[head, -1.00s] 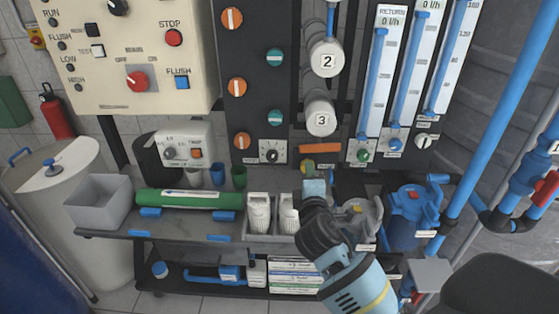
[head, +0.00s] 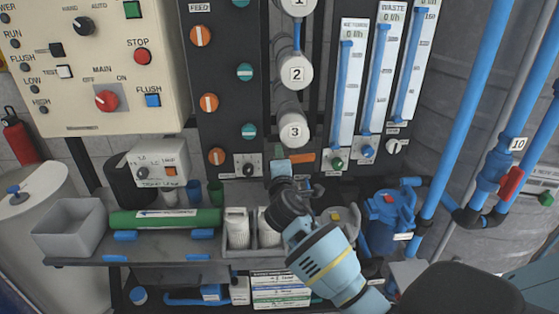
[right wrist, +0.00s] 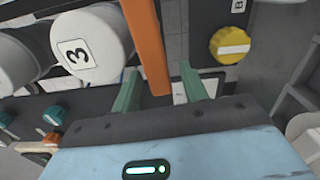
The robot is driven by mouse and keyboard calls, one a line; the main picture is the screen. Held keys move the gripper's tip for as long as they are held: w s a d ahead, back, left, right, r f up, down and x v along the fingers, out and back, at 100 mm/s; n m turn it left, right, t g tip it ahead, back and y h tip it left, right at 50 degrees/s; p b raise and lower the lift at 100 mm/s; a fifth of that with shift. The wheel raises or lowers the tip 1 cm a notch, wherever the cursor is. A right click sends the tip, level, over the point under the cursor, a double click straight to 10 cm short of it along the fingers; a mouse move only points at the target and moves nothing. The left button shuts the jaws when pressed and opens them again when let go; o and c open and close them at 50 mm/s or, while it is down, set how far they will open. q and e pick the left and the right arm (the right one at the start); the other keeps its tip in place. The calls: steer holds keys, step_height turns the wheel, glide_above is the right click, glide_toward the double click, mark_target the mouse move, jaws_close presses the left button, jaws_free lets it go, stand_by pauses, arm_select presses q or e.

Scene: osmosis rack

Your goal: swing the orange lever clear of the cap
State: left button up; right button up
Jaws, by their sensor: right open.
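The orange lever (head: 302,158) lies level just below the white round cap marked 3 (head: 293,132) in the head view. My right gripper (head: 282,167) is at its left part and covers some of it. In the right wrist view the orange lever (right wrist: 147,45) runs down between the two green fingertips of my open right gripper (right wrist: 160,75). The left finger looks close to it and there is a gap on the right; I cannot tell whether they touch. The cap marked 3 (right wrist: 92,45) is left of the lever there. My left gripper is not in view.
A yellow knob (right wrist: 230,45) sits right of the lever in the right wrist view. Flow meters (head: 350,95) stand right of the caps.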

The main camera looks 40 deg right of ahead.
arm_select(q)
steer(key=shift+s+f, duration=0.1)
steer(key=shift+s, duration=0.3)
arm_select(e)
steer(key=shift+w+d, duration=0.25)
steer(key=shift+w, duration=0.1)
jaws_close()
steer(key=shift+r+m, duration=0.15)
steer(key=shift+m, duration=0.25)
steer(key=m, duration=0.1)
steer(key=r+m, duration=0.1)
steer(key=shift+m, duration=0.3)
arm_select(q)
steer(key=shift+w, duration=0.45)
